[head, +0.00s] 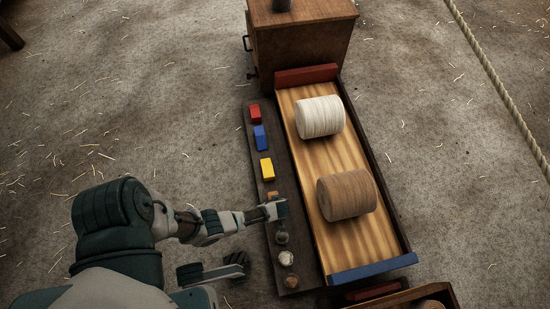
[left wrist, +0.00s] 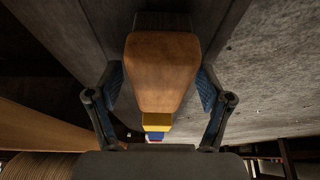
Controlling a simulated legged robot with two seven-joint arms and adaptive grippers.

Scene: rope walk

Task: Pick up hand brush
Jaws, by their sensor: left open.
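In the head view an orange-brown piece (head: 272,194), apparently the hand brush, lies on the long dark ledge (head: 257,172). My left gripper (head: 277,209) is at its near end and hides part of it. In the left wrist view its smooth brown wooden body (left wrist: 162,65) fills the middle. My left gripper (left wrist: 160,88) is open there, with one blue-padded finger on each side of the wood. I cannot tell whether the pads touch it. Its bristles are not clearly visible. My right gripper is not in view.
A yellow block (head: 266,168), a blue block (head: 260,137) and a red block (head: 255,113) stand in a row on the ledge. A dark knob (head: 282,238) and a whitish piece (head: 286,258) lie nearer. Right is a tray (head: 341,275) with two thread spools.

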